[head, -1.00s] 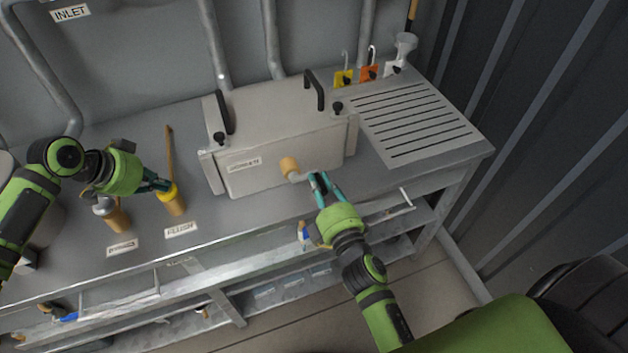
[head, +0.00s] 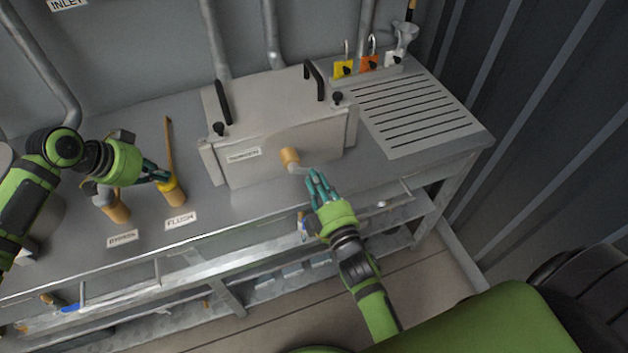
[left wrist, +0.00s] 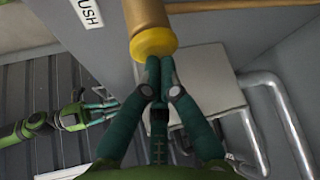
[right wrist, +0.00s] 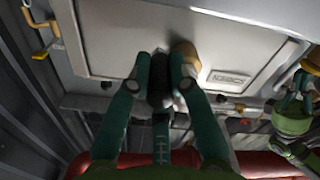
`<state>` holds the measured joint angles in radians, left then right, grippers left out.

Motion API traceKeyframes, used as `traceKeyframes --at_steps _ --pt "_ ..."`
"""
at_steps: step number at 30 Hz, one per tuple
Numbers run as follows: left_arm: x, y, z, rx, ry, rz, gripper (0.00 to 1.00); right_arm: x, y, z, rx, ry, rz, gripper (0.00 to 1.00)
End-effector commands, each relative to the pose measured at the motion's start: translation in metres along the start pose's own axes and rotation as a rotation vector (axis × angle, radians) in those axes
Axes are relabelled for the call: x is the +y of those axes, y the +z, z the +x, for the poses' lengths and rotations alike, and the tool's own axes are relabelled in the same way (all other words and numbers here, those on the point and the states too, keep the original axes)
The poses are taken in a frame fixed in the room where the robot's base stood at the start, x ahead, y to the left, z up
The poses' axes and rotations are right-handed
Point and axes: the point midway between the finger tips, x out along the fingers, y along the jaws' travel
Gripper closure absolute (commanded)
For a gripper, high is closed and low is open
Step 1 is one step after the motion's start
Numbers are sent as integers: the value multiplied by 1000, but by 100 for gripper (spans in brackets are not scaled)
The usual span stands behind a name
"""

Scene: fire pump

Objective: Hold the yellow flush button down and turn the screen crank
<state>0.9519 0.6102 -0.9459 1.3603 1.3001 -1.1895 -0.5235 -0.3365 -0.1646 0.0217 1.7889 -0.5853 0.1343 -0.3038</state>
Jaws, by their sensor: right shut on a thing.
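The yellow flush button (head: 172,189) caps a brass post behind the FLUSH label (head: 181,221). My left gripper (head: 160,176) is at its top. In the left wrist view, my left gripper's fingertips (left wrist: 160,62) are together and appear to touch the yellow cap (left wrist: 153,43). The screen crank (head: 290,157) has a brass hub on the front of the grey screen box (head: 272,135), with a short grey arm reaching right and down. My right gripper (head: 316,180) is shut on the crank's dark handle (right wrist: 158,88), beside the brass hub (right wrist: 184,56). The fingers partly hide the handle.
A second brass post (head: 116,207) stands left of the flush post, with its own label (head: 122,238). The slotted drain plate (head: 415,112) is clear.

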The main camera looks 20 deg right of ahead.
Motion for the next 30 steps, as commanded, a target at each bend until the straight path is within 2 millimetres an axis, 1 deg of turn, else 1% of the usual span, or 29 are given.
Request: traceKeyframes --at_steps 1,11,12,13,14,24,26,30 --pt "1 1 1 -3 2 0 100 1 -4 1 9 3 6 100" --pt "1 1 1 -3 1 0 100 1 -4 1 11 5 7 100" --pt "1 1 1 -3 1 0 100 1 -4 1 11 5 6 72" --pt "0 1 1 -3 1 -1 100 1 -4 1 11 5 6 60" --pt "0 1 1 -3 1 -1 100 1 -4 1 10 5 6 56" --pt "0 2 1 -5 1 -1 100 2 -2 1 5 3 3 56" --pt "0 2 1 -5 1 -1 100 4 -5 1 5 3 2 56" --pt "0 2 1 -5 1 -1 100 17 -19 0 8 4 1 56"
